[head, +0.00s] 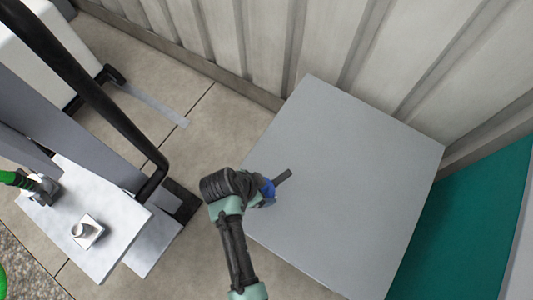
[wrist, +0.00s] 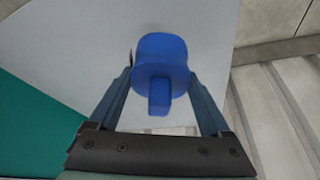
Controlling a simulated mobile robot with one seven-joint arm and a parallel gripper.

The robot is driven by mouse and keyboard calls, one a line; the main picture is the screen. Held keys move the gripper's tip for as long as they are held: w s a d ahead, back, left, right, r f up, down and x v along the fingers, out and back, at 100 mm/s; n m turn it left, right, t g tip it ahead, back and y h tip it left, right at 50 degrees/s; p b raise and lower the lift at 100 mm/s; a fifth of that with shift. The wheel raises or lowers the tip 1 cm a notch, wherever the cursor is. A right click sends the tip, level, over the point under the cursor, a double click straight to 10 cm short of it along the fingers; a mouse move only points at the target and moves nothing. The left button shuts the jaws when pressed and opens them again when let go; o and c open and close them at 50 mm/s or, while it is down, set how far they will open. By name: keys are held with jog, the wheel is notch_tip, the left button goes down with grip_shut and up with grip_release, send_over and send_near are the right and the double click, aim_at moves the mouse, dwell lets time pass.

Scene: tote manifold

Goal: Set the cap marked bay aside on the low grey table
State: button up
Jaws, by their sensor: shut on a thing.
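A blue cap (wrist: 162,65) with a raised bar-shaped grip sits between the two fingers of my gripper (wrist: 163,95) in the wrist view. My gripper is shut on it. No marking on the cap is legible. In the head view my gripper (head: 277,184) is over the left edge area of the low grey table (head: 350,180), and only a bit of the blue cap (head: 267,188) shows past the fingers. The grey tabletop (wrist: 85,35) lies behind the cap in the wrist view. I cannot tell whether the cap touches it.
The tabletop is otherwise bare. A ribbed wall (head: 300,40) runs behind the table, and a teal panel (head: 465,230) stands at its right. At left are a white plate with a metal fitting (head: 82,231), a black pipe (head: 95,95) and a green hose end (head: 20,180).

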notch_tip(320, 180, down, 6)
jog(key=shift+f+b, duration=0.25)
jog(key=shift+b, duration=0.4)
jog(key=shift+f, duration=0.1)
jog(key=o, duration=1.4)
jog(key=shift+c, duration=0.2)
